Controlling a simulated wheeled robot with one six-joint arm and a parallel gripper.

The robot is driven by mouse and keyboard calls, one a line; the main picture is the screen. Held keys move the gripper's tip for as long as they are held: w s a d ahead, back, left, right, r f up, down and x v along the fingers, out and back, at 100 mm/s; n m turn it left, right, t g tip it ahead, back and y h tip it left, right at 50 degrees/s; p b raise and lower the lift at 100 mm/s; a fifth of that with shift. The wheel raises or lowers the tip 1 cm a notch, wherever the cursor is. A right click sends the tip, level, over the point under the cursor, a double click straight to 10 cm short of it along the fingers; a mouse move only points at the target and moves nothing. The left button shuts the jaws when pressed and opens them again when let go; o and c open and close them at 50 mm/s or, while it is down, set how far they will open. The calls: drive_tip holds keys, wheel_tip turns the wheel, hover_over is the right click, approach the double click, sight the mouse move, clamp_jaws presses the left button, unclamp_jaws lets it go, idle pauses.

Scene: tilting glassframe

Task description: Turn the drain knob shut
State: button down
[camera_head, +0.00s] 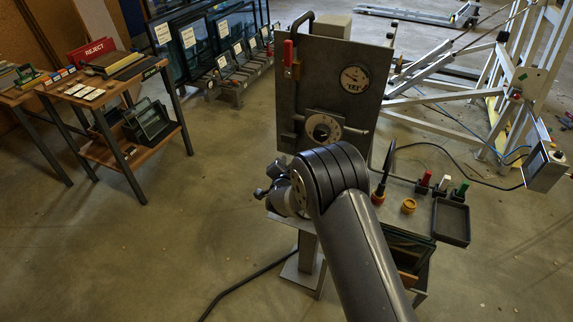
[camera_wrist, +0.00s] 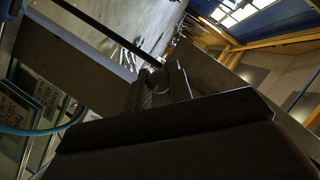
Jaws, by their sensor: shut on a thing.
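My gripper (camera_wrist: 160,86) shows in the wrist view, beyond its broad dark body. Its fingers are shut on a small grey ribbed piece (camera_wrist: 152,95), which looks like the drain knob, mostly hidden between the fingers. In the head view my arm covers the space in front of the grey upright panel (camera_head: 345,85), and my fingertips cannot be made out there. The panel carries a round dial with a dark centre (camera_head: 323,128), a gauge (camera_head: 354,78) and a red-handled lever (camera_head: 288,54). I cannot tell from the head view how the knob is turned.
A white frame (camera_head: 520,80) stands at the right. A wooden table (camera_head: 110,84) is at the left. The floor between is mostly open, with a black cable.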

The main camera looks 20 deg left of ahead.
drive_tip(key=n+h+p, duration=0.1)
drive_tip(key=p, duration=0.1)
drive_tip(key=n+h+p, duration=0.1)
drive_tip(key=n+p, duration=0.1)
drive_tip(key=p, duration=0.1)
drive_tip(key=shift+a+r+g, duration=0.1)
drive_tip(key=shift+r+g, duration=0.25)
drive_tip(key=shift+g, duration=0.05)
drive_tip(key=n+h+p, duration=0.2)
drive_tip(key=n, duration=0.1)
drive_tip(key=shift+f+g+h+p, duration=0.2)
drive_tip(key=shift+g+h+p, duration=0.1)
drive_tip(key=shift+p, duration=0.05)
drive_tip(key=n+h, duration=0.1)
drive_tip(key=n+h+b, duration=0.1)
drive_tip(key=shift+a+f+n, duration=0.1)
drive_tip(key=shift+f+n, duration=0.15)
drive_tip(key=shift+n, duration=0.15)
drive_tip(key=shift+r+n+h+b, duration=0.1)
drive_tip(key=shift+n+h+b, duration=1.05)
drive_tip(key=shift+b, duration=0.25)
drive_tip(key=c, duration=1.3)
unclamp_jaws()
